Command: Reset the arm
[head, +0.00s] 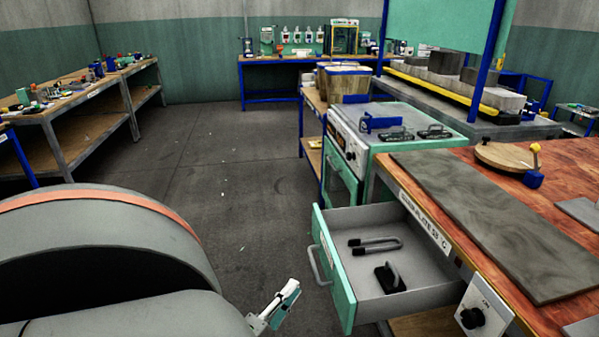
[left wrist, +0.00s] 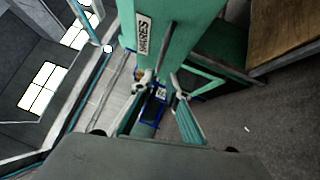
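My left gripper (head: 282,302) shows at the bottom of the head view, over the floor just left of the open drawer. In the left wrist view its two fingers (left wrist: 160,110) stand apart with nothing held between them. The open drawer (head: 335,225) has a teal front and a grey inside. A U-shaped dark handle piece (head: 376,244) and a black block with a grey handle (head: 390,278) lie in it. My right gripper is in neither view.
A wooden workbench (head: 565,165) bearing a long grey slab (head: 490,215) stands at the right. A teal machine (head: 365,145) stands behind it. A shelf bench (head: 75,110) is at the far left. The grey floor (head: 230,160) between is clear.

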